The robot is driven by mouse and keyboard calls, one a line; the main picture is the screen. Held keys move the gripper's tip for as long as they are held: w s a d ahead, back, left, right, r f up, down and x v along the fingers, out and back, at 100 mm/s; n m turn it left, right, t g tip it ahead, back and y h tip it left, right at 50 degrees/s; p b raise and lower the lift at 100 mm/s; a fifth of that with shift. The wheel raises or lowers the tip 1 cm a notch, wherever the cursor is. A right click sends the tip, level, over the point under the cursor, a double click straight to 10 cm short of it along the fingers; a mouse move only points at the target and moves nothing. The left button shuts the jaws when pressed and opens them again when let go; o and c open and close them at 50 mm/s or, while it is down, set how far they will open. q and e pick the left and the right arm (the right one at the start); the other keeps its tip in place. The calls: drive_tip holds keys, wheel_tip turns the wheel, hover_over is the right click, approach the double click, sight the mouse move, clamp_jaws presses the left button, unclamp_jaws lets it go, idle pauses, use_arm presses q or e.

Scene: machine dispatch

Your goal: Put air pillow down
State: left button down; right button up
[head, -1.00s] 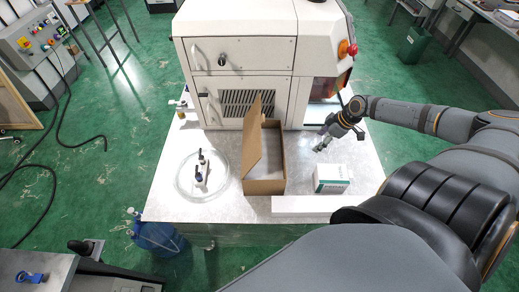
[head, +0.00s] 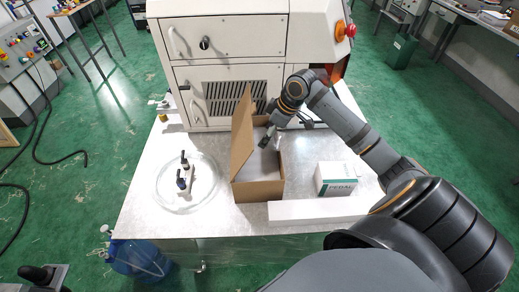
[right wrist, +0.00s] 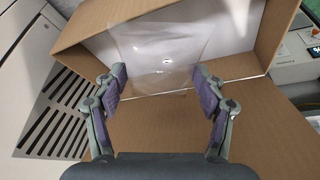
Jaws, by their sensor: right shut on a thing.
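The air pillow (right wrist: 158,62) is a clear, see-through sheet in the right wrist view. It spans the space between the purple-padded fingers of my right gripper (right wrist: 160,88), which is shut on it. In the head view my right gripper (head: 264,141) is over the open cardboard box (head: 258,190), near its back half. The pillow cannot be made out there. In the wrist view the box's brown wall (right wrist: 262,40) and pale inside lie behind the pillow. I cannot tell whether the pillow touches the bottom. My left gripper is in neither current view.
A white-green carton (head: 336,180) stands right of the box, behind a long white block (head: 318,212). A round clear dish (head: 165,187) with small bottles is on the left. The box's raised flap (head: 243,135) stands beside my gripper. A large white machine (head: 225,40) stands behind.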

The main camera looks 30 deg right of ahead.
drive_tip(key=shift+w+a+r, duration=0.1)
drive_tip(key=shift+w+a, duration=0.3)
drive_tip(key=shift+a, duration=0.35)
drive_tip(key=shift+w+a+f, duration=0.1)
drive_tip(key=shift+a+f, duration=0.15)
drive_tip(key=shift+a, duration=0.05)
wheel_tip(320, 180, down, 2)
drive_tip(key=shift+d+f+p, duration=0.15)
drive_tip(key=shift+p, duration=0.25)
drive_tip(key=shift+d+f, duration=0.1)
drive_tip(key=shift+f, duration=0.2)
wheel_tip(320, 180, down, 3)
drive_tip(key=shift+f+p, duration=0.15)
drive_tip(key=shift+p, duration=0.25)
drive_tip(key=shift+w+a+f, duration=0.15)
drive_tip(key=shift+a, duration=0.25)
use_arm(q)
wheel_tip(320, 180, up, 2)
drive_tip(key=shift+r, duration=0.1)
use_arm(e)
drive_tip(key=shift+f, duration=0.15)
drive_tip(key=shift+f, duration=0.1)
